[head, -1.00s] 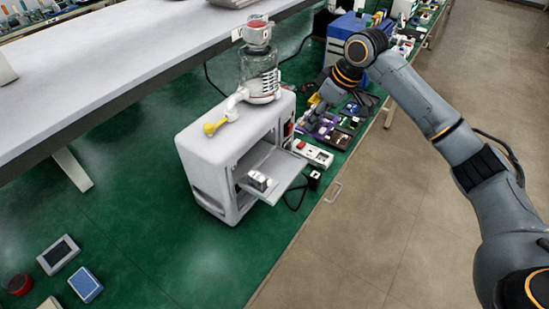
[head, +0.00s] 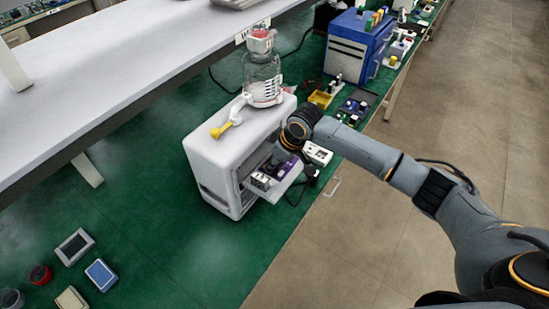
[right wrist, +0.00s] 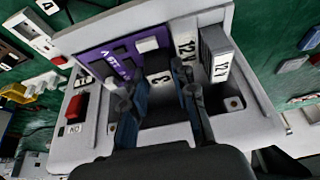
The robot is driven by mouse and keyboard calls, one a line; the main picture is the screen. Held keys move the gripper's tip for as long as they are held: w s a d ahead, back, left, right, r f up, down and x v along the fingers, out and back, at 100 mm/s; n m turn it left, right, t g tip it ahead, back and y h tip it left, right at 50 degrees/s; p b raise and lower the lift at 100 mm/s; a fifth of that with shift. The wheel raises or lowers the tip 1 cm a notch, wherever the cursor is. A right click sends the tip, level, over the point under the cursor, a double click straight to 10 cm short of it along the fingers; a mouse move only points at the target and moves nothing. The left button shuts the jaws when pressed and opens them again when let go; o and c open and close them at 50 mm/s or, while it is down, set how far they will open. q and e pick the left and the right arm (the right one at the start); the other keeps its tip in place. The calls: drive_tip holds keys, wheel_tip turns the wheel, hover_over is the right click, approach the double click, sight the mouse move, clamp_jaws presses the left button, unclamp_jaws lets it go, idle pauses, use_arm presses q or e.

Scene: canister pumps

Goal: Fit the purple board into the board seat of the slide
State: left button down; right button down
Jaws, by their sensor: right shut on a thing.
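The purple board (right wrist: 97,62) is in my right gripper (right wrist: 160,98), over the pulled-out slide (right wrist: 238,108). The fingers are close around its near part. The board also shows in the head view (head: 288,169), partly under my right wrist. It lies beside a grey block marked 12 V (right wrist: 215,55) on the slide; in the head view this block (head: 262,181) is at the slide's left. I cannot tell whether the board touches the seat floor, which the gripper partly hides. My left gripper is not in view.
A red switch (right wrist: 75,108) is close to the fingers. Small devices lie on the green mat at the left front.

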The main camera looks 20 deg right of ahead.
drive_tip(key=shift+f, duration=0.1)
drive_tip(key=c, duration=1.1)
unclamp_jaws()
drive_tip(key=shift+o, duration=0.2)
drive_tip(key=b+v, duration=0.3)
drive_tip(key=v, duration=0.9)
drive_tip(key=shift+s, duration=0.1)
